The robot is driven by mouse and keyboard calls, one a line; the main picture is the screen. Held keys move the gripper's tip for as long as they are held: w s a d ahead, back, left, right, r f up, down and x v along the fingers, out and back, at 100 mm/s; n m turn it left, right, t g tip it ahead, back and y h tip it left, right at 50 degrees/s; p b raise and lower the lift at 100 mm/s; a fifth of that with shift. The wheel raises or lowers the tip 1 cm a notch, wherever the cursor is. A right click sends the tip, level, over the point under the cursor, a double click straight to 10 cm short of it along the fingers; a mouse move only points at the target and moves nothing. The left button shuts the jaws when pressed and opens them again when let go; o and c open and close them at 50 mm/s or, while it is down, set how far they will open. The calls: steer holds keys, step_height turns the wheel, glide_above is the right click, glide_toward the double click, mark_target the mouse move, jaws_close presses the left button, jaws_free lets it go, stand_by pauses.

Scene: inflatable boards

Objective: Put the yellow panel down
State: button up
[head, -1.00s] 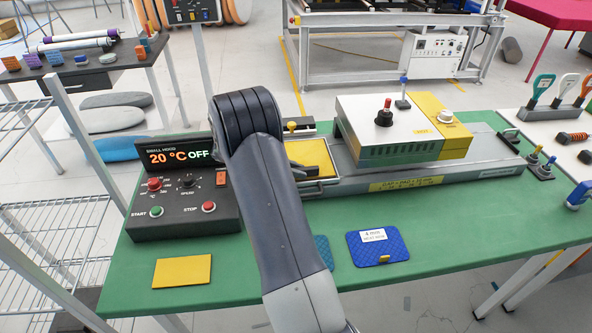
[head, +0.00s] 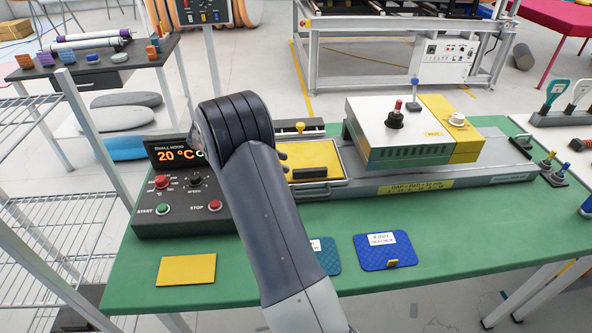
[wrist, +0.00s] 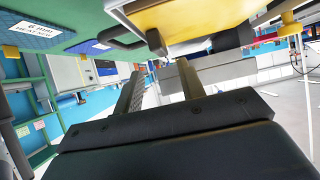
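A yellow panel (head: 315,158) lies flat in the metal tray (head: 338,181) at the left end of the rail unit; it also shows at the top of the wrist view (wrist: 195,18). A second flat yellow piece (head: 187,269) lies on the green table at the front left. My gripper (wrist: 160,88) shows in the wrist view with its two fingers apart and nothing visible between them. The tray and its yellow panel are just beyond the fingertips, near the top of that view. In the head view my arm hides most of the gripper.
The control box (head: 182,195) with its red display stands left of my arm. A white and yellow box (head: 402,130) sits on the rail to the right. Blue pads (head: 384,250) lie at the table front. The green table (head: 470,215) is clear on the right.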

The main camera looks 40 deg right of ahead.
mark_target(305, 169)
steer(key=v, duration=0.4)
steer(key=p+x, duration=0.2)
steer(key=x, duration=1)
steer(key=shift+s+d, duration=0.1)
steer(key=shift+r, duration=1.15)
